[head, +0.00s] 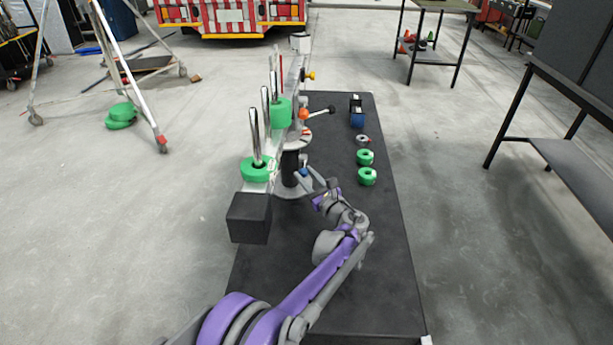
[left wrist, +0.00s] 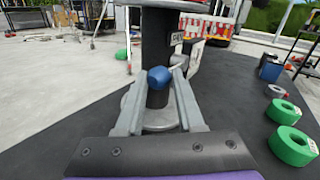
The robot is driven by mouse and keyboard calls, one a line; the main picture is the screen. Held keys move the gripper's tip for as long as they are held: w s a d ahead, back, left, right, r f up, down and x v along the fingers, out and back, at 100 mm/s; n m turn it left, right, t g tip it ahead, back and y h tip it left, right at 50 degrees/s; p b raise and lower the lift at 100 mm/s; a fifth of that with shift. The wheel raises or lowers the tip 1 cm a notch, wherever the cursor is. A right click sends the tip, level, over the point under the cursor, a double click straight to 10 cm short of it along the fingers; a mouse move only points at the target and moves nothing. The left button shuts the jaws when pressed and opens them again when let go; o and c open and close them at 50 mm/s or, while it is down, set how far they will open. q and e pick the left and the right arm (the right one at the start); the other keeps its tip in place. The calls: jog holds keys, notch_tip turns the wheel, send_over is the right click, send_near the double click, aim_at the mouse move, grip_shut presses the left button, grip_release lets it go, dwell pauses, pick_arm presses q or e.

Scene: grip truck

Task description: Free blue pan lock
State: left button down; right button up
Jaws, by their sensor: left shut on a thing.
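The blue pan lock knob (left wrist: 159,77) sits on the dark post of the crane-like rig, under its grey round head. In the head view the knob (head: 304,172) is a small blue spot beside the post (head: 290,165). My left gripper (head: 312,182) reaches the post from the front right. In the left wrist view the gripper's two grey fingers (left wrist: 158,84) lie on either side of the knob, shut on it. The contact faces are partly hidden. My right gripper is not in view.
The rig's beam carries green weights (head: 257,170), upright metal rods and a black block (head: 250,217) at its near end. Green rings (head: 366,176), a grey ring and a blue object (head: 357,119) stand on the dark platform's (head: 385,250) right side. Its front right is clear.

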pick_arm(q)
jog(key=shift+f+n+t+y+b, duration=0.4)
jog(key=shift+f+t+b, duration=0.1)
jog(key=shift+f, duration=0.2)
jog(key=shift+w+f+n+t+y+b, duration=0.1)
jog(key=shift+f+n+t+y+b, duration=0.3)
jog(key=shift+n+y, duration=0.1)
jog(key=shift+r, duration=0.1)
jog(key=c, duration=0.5)
grip_release()
jog(key=shift+c, duration=0.2)
jog(key=r+v, duration=0.1)
jog(key=v, duration=0.4)
jog(key=p+v, duration=0.1)
jog(key=v, duration=0.5)
jog(key=r+p+v, duration=0.1)
jog(key=v, duration=0.4)
jog(key=shift+s+d+r, duration=0.25)
jog(key=shift+s, duration=0.3)
jog(key=shift+c, duration=0.2)
